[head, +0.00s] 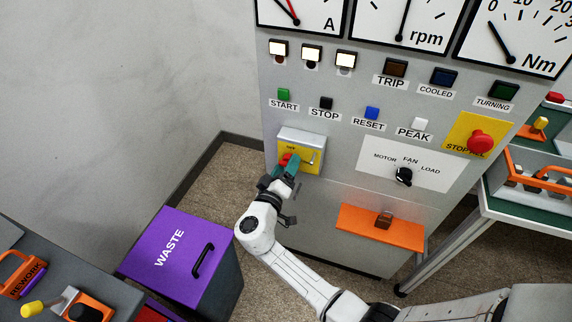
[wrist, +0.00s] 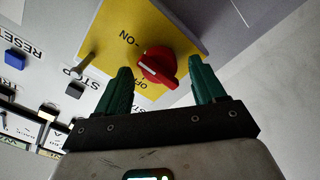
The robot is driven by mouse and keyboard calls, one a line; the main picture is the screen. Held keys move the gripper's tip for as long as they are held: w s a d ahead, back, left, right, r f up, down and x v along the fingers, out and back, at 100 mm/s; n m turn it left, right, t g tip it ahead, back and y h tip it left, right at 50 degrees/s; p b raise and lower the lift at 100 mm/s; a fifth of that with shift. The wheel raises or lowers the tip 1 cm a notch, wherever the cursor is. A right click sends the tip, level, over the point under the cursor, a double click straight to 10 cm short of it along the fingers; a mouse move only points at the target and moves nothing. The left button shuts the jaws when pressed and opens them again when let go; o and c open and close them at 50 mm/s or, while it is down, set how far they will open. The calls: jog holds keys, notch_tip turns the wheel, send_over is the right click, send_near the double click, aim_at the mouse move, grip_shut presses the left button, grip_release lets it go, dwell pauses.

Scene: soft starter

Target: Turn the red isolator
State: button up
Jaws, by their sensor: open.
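The red isolator (wrist: 158,68) is a round knob with a raised grip bar, on a yellow plate (wrist: 110,30) marked ON and OFF. In the wrist view its bar slants down to the right, towards the OFF side. My gripper (wrist: 162,80) is open, with one green finger on each side of the knob; I cannot tell whether the fingers touch it. In the head view my gripper (head: 288,163) is in front of the yellow plate (head: 310,157) at the panel's left, and the red knob (head: 285,158) is mostly hidden behind it.
A small metal pin (wrist: 83,64) sticks out from the plate beside a finger. The START (head: 284,94) and STOP (head: 326,103) buttons are above the isolator. An orange shelf (head: 358,228) juts out at lower right. A purple WASTE bin (head: 178,250) stands at lower left.

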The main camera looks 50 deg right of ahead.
jog(key=shift+w+d, duration=0.1)
jog(key=shift+d, duration=0.3)
jog(key=shift+c, duration=0.2)
jog(key=c, duration=1)
jog(key=shift+f+n, duration=0.1)
jog(key=shift+n, duration=8.9)
jog(key=shift+a+f, duration=0.1)
